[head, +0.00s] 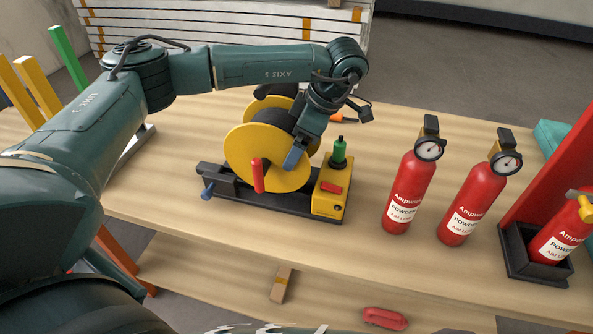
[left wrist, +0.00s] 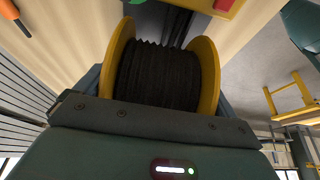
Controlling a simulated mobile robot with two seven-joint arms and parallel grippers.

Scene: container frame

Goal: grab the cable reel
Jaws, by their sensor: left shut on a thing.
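The cable reel (head: 243,165) has yellow round flanges, black cable between them and a red crank handle. It sits in a dark stand on the wooden bench, beside a yellow box with a red switch and a green knob. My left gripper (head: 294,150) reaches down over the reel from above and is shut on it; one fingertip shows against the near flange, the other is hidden. In the left wrist view the black cable drum (left wrist: 160,75) lies between both yellow flanges, directly ahead of the gripper body. My right gripper is not in view.
Two red fire extinguishers (head: 410,188) (head: 480,200) stand right of the reel, and another (head: 565,240) sits in a black holder at the right edge. An orange-handled tool (head: 344,119) lies behind the reel. The bench (head: 160,210) is clear at front left.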

